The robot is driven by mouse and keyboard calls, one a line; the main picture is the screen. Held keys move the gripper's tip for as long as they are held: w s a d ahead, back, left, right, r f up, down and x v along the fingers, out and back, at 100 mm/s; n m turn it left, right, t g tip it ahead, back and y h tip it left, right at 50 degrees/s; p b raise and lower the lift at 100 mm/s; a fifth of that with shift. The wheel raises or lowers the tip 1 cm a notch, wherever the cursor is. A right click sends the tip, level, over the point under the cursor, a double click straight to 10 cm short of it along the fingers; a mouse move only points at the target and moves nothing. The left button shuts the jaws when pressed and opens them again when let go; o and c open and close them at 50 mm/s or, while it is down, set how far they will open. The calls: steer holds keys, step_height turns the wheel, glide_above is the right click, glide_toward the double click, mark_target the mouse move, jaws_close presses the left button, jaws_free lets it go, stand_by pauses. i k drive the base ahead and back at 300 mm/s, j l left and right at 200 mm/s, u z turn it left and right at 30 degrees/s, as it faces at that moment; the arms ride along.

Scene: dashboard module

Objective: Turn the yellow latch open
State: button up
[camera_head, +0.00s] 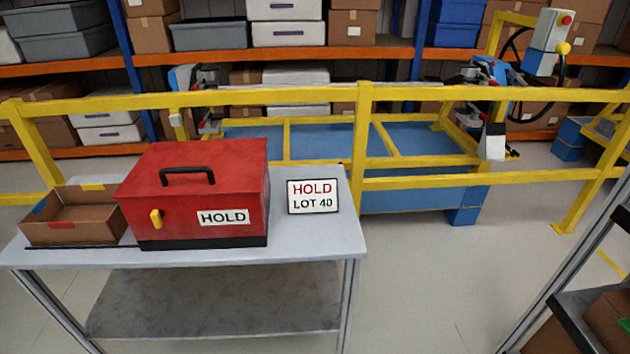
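The yellow latch (156,218) is a small knob-like handle on the front face of a red box (215,183), near its left side. It stands roughly upright, tilted slightly. The red box has a black carry handle (187,176) on its closed lid and a white label reading HOLD (223,217). The box sits on a grey table (310,240). My gripper is not in view.
An open cardboard tray (75,226) stands left of the box on the table. A sign reading HOLD LOT 40 (313,196) stands to the right. A yellow rail (430,93) runs behind the table. A shelf rack (580,325) is at the right edge. The floor between is clear.

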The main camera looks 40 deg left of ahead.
mark_target(156, 215)
steer(key=u, duration=0.4)
steer(key=i+l+u, duration=0.1)
steer(key=u, duration=0.35)
steer(key=l+u, duration=0.15)
steer(key=u, duration=0.25)
steer(key=l+u, duration=0.1)
steer(key=u, duration=0.35)
steer(key=l+u, duration=0.15)
steer(key=u, duration=0.25)
steer(key=l+u, duration=0.1)
steer(key=u, duration=0.35)
steer(key=i+j+u, duration=0.1)
steer(key=i+j, duration=1.05)
steer(key=j, duration=0.1)
